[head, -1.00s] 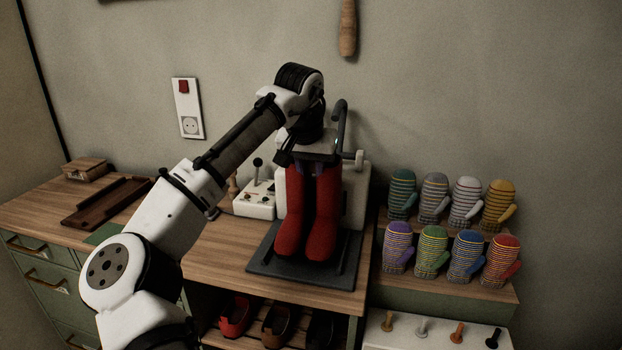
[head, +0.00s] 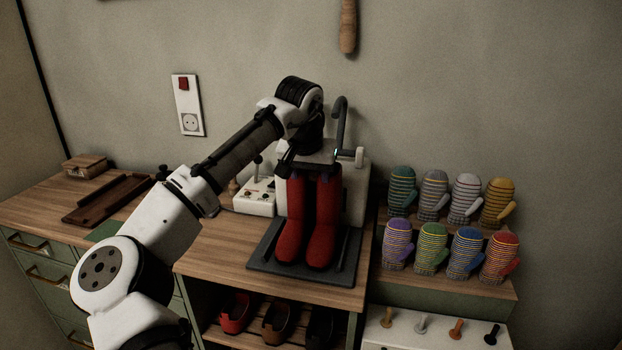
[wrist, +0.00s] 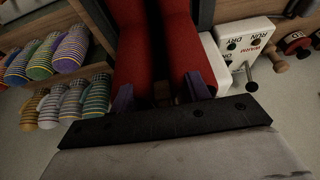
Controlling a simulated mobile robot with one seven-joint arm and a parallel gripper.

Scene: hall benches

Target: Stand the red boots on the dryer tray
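The red boots (head: 322,235) are a pair of tall boots, side by side and upright over the dark dryer tray (head: 262,261) on the bench. Their soles appear to rest on the tray; I cannot see underneath them. My gripper (head: 313,172) is above the boots, at their tops, pointing down. The boots' tops are partly hidden by my gripper.
A white dryer body with a dark curved pipe (head: 341,120) stands behind the boots. A white control box (head: 255,197) with a lever is to the left. Several striped mittens (head: 432,245) stand on steps at right. Shoes (head: 278,322) sit on the shelf below.

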